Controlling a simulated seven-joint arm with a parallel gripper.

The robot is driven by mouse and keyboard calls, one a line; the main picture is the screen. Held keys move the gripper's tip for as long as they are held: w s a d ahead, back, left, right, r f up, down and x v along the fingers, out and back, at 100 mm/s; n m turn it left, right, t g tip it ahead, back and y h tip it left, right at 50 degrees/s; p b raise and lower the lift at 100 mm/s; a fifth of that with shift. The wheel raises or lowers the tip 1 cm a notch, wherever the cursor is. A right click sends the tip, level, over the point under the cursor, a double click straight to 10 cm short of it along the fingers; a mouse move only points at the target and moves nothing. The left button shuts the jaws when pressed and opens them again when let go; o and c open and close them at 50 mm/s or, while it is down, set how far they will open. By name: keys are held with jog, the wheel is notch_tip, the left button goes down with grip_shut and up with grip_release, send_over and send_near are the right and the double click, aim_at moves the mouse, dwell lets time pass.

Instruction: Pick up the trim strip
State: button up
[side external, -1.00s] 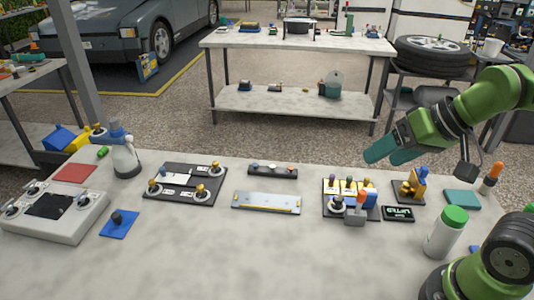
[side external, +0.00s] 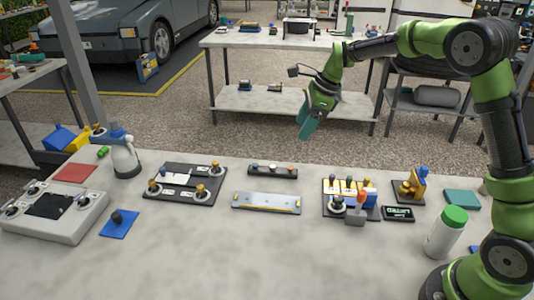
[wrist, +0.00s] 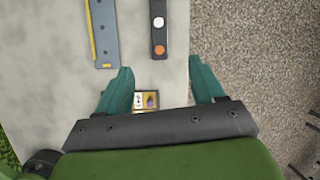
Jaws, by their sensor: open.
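The trim strip (side external: 266,199) looks like a flat silver-grey piece with a yellow band along its front edge. It lies flat in the middle of the near table, and part of it shows at the upper left of the wrist view (wrist: 107,30). My gripper (side external: 307,130) hangs in the air behind and to the right of the strip, pointing down. Its two teal fingers (wrist: 159,68) are apart with nothing held between them. In the wrist view the strip lies ahead of the left finger, not between the fingers.
A dark bar with round buttons (side external: 272,171) lies just behind the strip. A black board with knobs (side external: 183,187) is to its left and a switch panel (side external: 350,197) to its right. A white bottle with green cap (side external: 446,235) stands at right. The front of the table is clear.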

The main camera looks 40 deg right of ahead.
jog(key=m, duration=0.1)
send_over(273, 166)
jog(key=s+d, duration=0.3)
jog(key=shift+m, duration=0.4)
jog(key=f, duration=1)
jog(key=shift+w+a, duration=0.15)
jog(key=shift+a, duration=0.1)
jog(key=shift+w+a+r+x, duration=0.1)
jog(key=shift+w+a+x, duration=0.05)
jog(key=shift+x, duration=0.75)
jog(key=shift+w+a+r+x, duration=0.1)
jog(key=shift+x, duration=0.8)
jog(key=shift+w+a+r+x, duration=0.1)
jog(key=shift+w+a+x, duration=0.05)
jog(key=shift+x, duration=0.8)
jog(key=c, duration=1.2)
